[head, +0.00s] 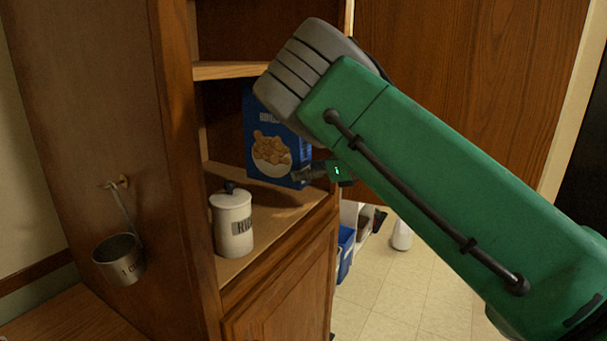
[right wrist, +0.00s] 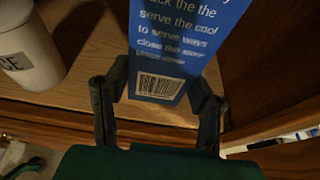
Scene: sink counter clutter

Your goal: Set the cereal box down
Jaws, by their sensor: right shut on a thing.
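The blue cereal box (head: 272,148) stands upright at the right part of the wooden shelf (head: 272,218) in the head view. Its front shows a bowl of cereal. My right gripper (head: 306,176) is at the box's lower right edge, shut on it. In the right wrist view, the fingers (right wrist: 160,105) sit on either side of the box's narrow blue side (right wrist: 178,40), around the barcode. I cannot tell whether the box's bottom touches the shelf. My arm hides part of the box's top. My left gripper is not in view.
A white lidded canister (head: 232,222) stands on the shelf, left of the box and nearer. A measuring cup (head: 119,258) hangs on the cabinet's side panel. An upper shelf (head: 228,70) is above the canister. Bare shelf lies between canister and box.

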